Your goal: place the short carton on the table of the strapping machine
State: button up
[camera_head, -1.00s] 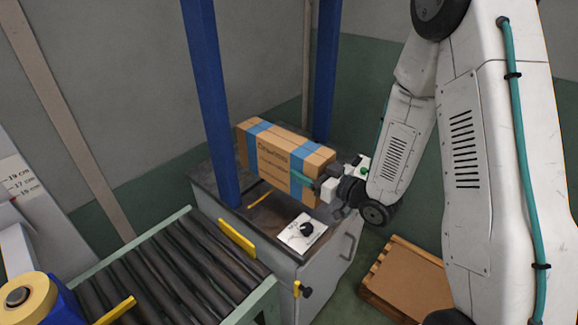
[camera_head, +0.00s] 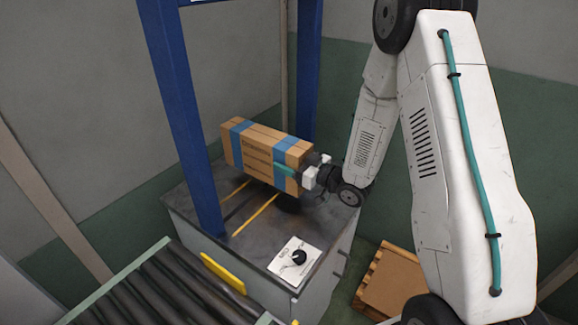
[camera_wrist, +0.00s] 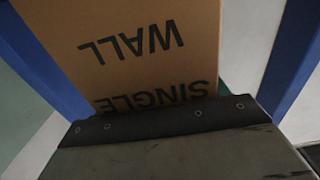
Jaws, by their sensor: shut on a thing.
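The carton (camera_head: 262,160) is brown cardboard with blue bands near both ends. My gripper (camera_head: 297,168) is shut on its right end, and the carton is level, inside the strapping machine's blue frame. The dark table of the strapping machine (camera_head: 258,252) lies below; the carton appears held above it, though the exact gap is hard to judge. In the wrist view the carton's face (camera_wrist: 140,45) fills the upper middle, with the upside-down print "SINGLE WALL".
The machine's blue posts (camera_head: 183,110) stand left and behind the carton. A control plate with a black knob (camera_head: 299,257) sits at the table's front corner. A roller conveyor (camera_head: 150,295) is at lower left, a wooden pallet (camera_head: 368,290) with cardboard at lower right.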

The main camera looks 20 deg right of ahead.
jog(key=f, duration=0.2)
jog(key=shift+a+f, duration=0.2)
jog(key=shift+f, duration=0.1)
jog(key=shift+f, duration=0.6)
jog(key=o, duration=1.4)
